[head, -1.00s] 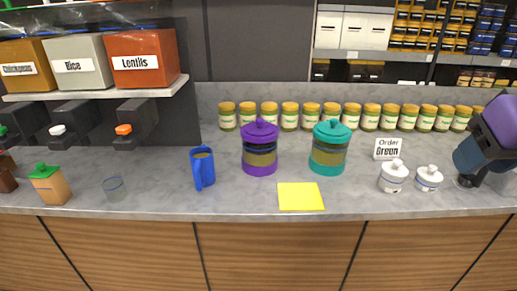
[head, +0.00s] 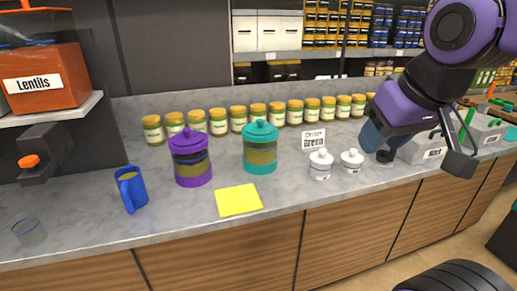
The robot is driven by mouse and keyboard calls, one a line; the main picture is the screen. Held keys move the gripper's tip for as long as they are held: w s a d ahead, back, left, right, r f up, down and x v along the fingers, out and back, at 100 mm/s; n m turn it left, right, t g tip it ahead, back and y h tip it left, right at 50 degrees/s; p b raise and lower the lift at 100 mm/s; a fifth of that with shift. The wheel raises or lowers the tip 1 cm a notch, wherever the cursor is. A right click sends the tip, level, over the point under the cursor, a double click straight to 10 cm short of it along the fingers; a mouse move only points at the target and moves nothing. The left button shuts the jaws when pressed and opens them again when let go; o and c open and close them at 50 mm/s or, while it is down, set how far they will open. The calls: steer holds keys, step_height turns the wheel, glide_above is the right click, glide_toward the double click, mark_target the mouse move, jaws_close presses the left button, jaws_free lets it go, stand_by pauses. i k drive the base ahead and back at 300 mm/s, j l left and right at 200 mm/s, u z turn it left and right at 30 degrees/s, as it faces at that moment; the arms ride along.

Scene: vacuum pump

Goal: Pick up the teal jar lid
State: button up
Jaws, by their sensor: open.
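The teal jar lid (head: 260,132) sits on top of the teal-based glass jar (head: 260,155) on the counter, in the middle of the head view. It has a round knob and looks seated on the jar. My gripper (head: 455,145) is at the right of the view, in the air, well to the right of the lid. Its black fingers point down and left, and it is open with nothing visible between them.
A purple-lidded jar (head: 190,158) stands just left of the teal one. A row of yellow-lidded jars (head: 285,112) lines the back. A yellow square (head: 239,200), an "Order Green" sign (head: 313,138), two small white pots (head: 320,165) and a blue mug (head: 130,189) share the counter (head: 290,190).

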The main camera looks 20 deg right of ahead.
mark_target(260, 128)
steer(key=i+l, duration=0.1)
steer(key=i, duration=0.35)
steer(key=i+l, duration=0.15)
steer(key=i, duration=0.35)
